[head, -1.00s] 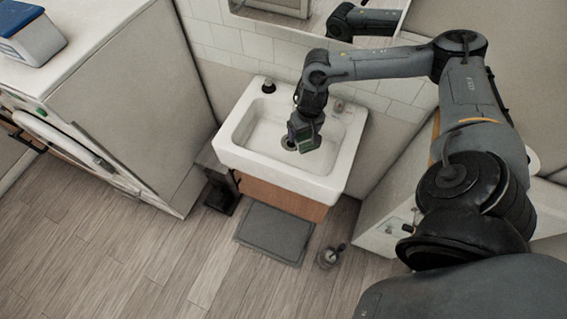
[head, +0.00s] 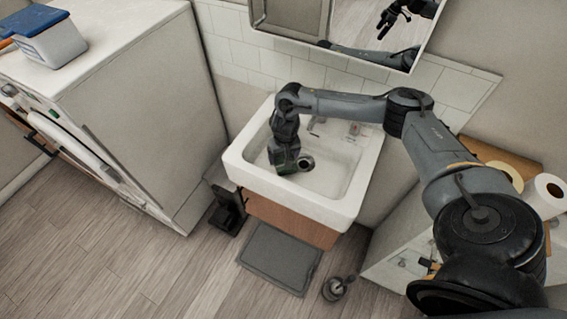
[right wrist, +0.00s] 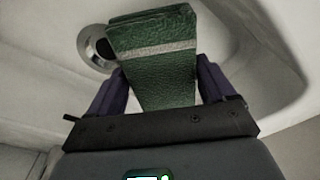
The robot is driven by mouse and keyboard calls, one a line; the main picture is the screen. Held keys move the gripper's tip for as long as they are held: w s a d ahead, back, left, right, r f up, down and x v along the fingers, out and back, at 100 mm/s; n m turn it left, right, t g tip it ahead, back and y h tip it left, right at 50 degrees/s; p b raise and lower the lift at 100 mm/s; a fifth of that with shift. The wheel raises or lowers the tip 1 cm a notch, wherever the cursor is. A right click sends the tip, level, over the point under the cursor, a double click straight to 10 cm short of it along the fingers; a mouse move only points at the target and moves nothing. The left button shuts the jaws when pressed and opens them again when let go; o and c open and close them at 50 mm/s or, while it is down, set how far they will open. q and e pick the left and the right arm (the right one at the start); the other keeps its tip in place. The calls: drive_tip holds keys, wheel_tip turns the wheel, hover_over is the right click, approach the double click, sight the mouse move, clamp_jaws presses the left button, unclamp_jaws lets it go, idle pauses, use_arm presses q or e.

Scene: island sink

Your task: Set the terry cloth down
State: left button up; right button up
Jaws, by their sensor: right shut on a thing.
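The terry cloth (right wrist: 155,62) is green with a pale stripe and shows large in the right wrist view. My right gripper (right wrist: 158,85) is shut on it, with a dark finger on each side. In the head view my right gripper (head: 284,163) is over the left part of the white sink (head: 345,215), left of the drain. The cloth is mostly hidden there behind the gripper. I cannot tell whether the cloth touches the basin. My left gripper is not directly in view.
The drain (head: 306,163) is in the basin, also seen in the right wrist view (right wrist: 97,48). A washing machine (head: 150,95) with a blue-lidded box (head: 50,40) on top stands left. Paper rolls (head: 546,193) are at right. A grey mat (head: 280,258) lies on the floor.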

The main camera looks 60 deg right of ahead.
sight(284, 157)
drive_tip(key=shift+f+b, duration=0.65)
drive_tip(key=shift+f, duration=1.4)
drive_tip(key=o, duration=0.8)
drive_tip(key=shift+r, duration=0.1)
drive_tip(key=shift+r, duration=0.35)
drive_tip(key=r+p, duration=0.1)
drive_tip(key=r, duration=0.2)
drive_tip(key=r+p, duration=0.1)
drive_tip(key=r, duration=0.3)
drive_tip(key=s+a+r+p, duration=0.1)
drive_tip(key=r, duration=0.3)
